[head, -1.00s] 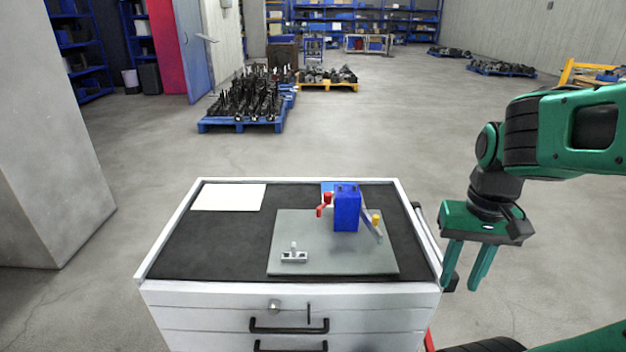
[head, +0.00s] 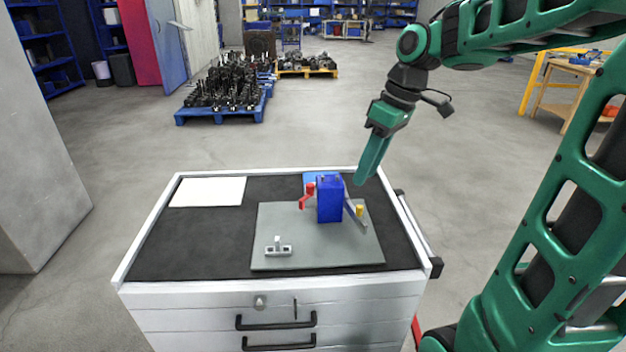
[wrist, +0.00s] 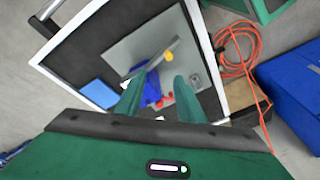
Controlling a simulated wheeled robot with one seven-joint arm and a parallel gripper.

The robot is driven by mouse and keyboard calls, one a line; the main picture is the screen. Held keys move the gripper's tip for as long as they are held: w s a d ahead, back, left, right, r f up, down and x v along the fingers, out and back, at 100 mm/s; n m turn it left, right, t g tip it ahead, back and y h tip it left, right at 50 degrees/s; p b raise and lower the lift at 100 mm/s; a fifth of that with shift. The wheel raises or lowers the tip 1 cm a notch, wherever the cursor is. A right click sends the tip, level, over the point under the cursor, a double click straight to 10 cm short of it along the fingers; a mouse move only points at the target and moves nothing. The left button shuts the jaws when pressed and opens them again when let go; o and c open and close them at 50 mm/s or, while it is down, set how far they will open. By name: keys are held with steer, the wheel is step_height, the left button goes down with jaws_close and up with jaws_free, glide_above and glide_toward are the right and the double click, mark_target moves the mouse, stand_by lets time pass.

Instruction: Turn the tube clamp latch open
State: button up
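A blue block (head: 330,201) stands upright on a grey plate (head: 320,258). A red handle (head: 308,192) sticks out on its left, and a slanted grey lever (head: 352,211) with a yellow knob (head: 359,210) is on its right. I cannot tell for certain which part is the tube clamp latch. My gripper (head: 366,168) points down, apart from the block, above and to its right. In the wrist view my gripper (wrist: 158,88) has its fingers spread with nothing held. The blue block (wrist: 152,88) appears between them, partly hidden, and the lever (wrist: 150,63) lies beyond.
A small metal T-shaped fitting (head: 278,248) sits on the plate's front left. A white sheet (head: 208,191) lies at the back left of the cabinet top (head: 190,245). A blue piece (head: 316,180) lies behind the block. The left part of the dark top is clear.

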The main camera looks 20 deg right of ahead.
mark_target(311, 184)
steer(key=w+a+r+n+y, duration=0.25)
steer(key=w+a+n, duration=0.25)
steer(key=w+n, duration=0.4)
steer(key=shift+g+h, duration=0.3)
steer(key=shift+h, duration=0.05)
steer(key=x, duration=1)
steer(key=shift+s, duration=0.15)
jaws_close()
